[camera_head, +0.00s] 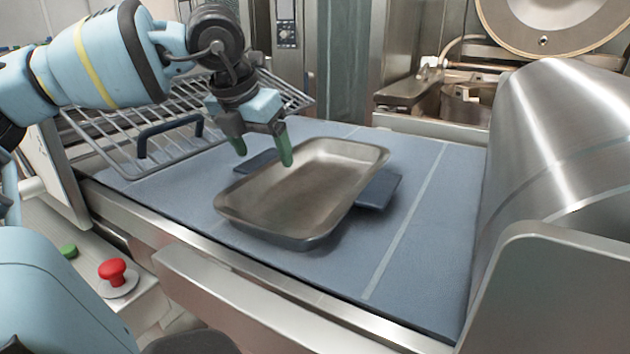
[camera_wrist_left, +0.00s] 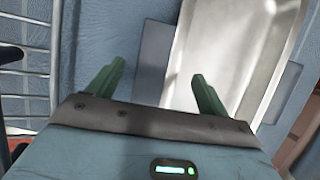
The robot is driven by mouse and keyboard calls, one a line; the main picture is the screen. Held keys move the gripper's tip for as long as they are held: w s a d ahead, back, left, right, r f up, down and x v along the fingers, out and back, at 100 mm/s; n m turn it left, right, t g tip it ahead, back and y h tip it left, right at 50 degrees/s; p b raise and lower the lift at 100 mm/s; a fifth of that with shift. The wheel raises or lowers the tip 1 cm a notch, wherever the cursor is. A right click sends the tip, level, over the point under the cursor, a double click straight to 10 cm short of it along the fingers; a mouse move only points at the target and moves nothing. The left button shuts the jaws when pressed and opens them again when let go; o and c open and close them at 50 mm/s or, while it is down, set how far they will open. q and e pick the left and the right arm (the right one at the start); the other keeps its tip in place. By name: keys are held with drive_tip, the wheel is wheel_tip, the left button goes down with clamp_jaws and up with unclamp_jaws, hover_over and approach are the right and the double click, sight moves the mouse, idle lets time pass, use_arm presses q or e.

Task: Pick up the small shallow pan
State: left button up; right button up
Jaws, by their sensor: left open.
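The small shallow pan (camera_head: 300,190) is a grey metal rectangular tray with a flared rim. It lies on a blue mat (camera_head: 425,230) in the middle of the head view, over a darker blue flat pad (camera_head: 378,189). My left gripper (camera_head: 263,158) is open and empty, its green fingertips above the pan's far left edge. In the left wrist view the pan (camera_wrist_left: 225,55) fills the upper right, and the left gripper (camera_wrist_left: 155,88) spans its left long rim from above. Contact with the rim cannot be told. My right gripper is not in view.
A wire rack (camera_head: 110,128) with a dark blue handle (camera_head: 168,135) stands left of the pan. A large steel drum (camera_head: 565,140) borders the mat on the right. A red button (camera_head: 112,271) sits at the front left. The mat right of the pan is clear.

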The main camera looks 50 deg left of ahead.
sight(266, 159)
use_arm(q)
drive_tip(key=x, duration=0.3)
drive_tip(key=shift+w+a, duration=0.1)
drive_tip(key=shift+w, duration=0.05)
drive_tip(key=c, duration=1.1)
drive_tip(key=shift+c, duration=1.3)
drive_tip(key=shift+r, duration=0.1)
